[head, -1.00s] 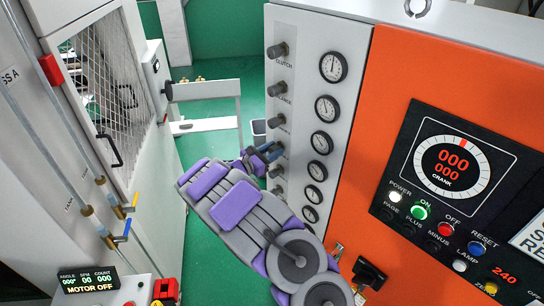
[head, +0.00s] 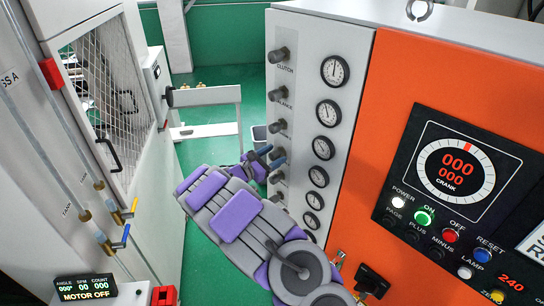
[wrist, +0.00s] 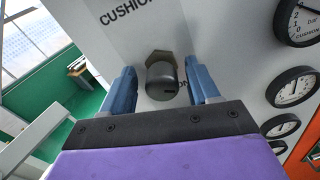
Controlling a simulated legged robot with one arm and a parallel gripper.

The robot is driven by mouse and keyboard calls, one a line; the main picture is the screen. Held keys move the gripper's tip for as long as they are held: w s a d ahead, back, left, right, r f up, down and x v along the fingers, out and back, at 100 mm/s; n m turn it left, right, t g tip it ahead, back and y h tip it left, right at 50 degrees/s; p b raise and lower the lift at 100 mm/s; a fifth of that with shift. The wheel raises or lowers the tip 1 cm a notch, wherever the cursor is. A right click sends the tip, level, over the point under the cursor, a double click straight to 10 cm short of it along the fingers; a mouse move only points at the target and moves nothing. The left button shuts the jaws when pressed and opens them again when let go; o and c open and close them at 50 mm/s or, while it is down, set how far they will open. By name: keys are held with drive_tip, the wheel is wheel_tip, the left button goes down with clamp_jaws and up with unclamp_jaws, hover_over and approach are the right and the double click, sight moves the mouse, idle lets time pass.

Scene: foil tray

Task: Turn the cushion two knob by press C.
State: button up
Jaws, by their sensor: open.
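A grey round knob (wrist: 163,78) with a dark slot mark stands out from the pale panel in the wrist view. Part of a label starting "CUSHIO" is above it; any number is cut off. My gripper (wrist: 163,88) is open, with one blue finger on each side of the knob and gaps visible beside it. In the head view my gripper (head: 269,158) is at the knob column's lower middle, its fingers partly covering the knob there. The press panel (head: 300,28) carries this column of knobs beside round gauges.
Gauges (head: 325,145) run down the panel right of the knobs. The orange cabinet (head: 400,75) with a black control display (head: 455,170) stands right. A mesh-doored cabinet (head: 140,60) and a white rail (head: 205,95) are left. Green floor (head: 205,265) shows between.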

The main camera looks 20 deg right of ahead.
drive_tip(key=b+v, duration=0.1)
drive_tip(key=v, duration=1.6)
drive_tip(key=shift+a, duration=0.25)
drive_tip(key=shift+s+d+b, duration=0.1)
drive_tip(key=shift+b, duration=0.2)
idle(1.5)
drive_tip(key=s+d+r+m+g+y+b, duration=0.1)
drive_tip(key=s+d+m+g+y+b, duration=0.2)
drive_tip(key=s+d+m, duration=0.4)
drive_tip(key=s+d+r+m+g+b, duration=0.1)
drive_tip(key=s+d+m+g+b, duration=0.25)
drive_tip(key=s, duration=0.55)
drive_tip(key=s+d+f+m+g+y+b, duration=0.1)
drive_tip(key=s+f+m+y, duration=0.1)
drive_tip(key=s, duration=0.4)
drive_tip(key=s+f+m+g+y+b, duration=0.1)
drive_tip(key=s+g+y, duration=0.15)
drive_tip(key=s, duration=0.35)
drive_tip(key=s+a+f+m+t+y+b, duration=0.1)
drive_tip(key=s+a+f+m+y+b, duration=0.1)
drive_tip(key=s+a+f+y, duration=0.3)
drive_tip(key=s+a+f+m+t+y+b, duration=0.2)
drive_tip(key=s+a+f+m+y+b, duration=0.1)
drive_tip(key=s+a, duration=0.6)
wheel_tip(320, 180, down, 2)
drive_tip(key=s+y+b, duration=0.1)
drive_tip(key=s+b, duration=0.1)
drive_tip(key=s, duration=0.1)
drive_tip(key=shift+y, duration=0.35)
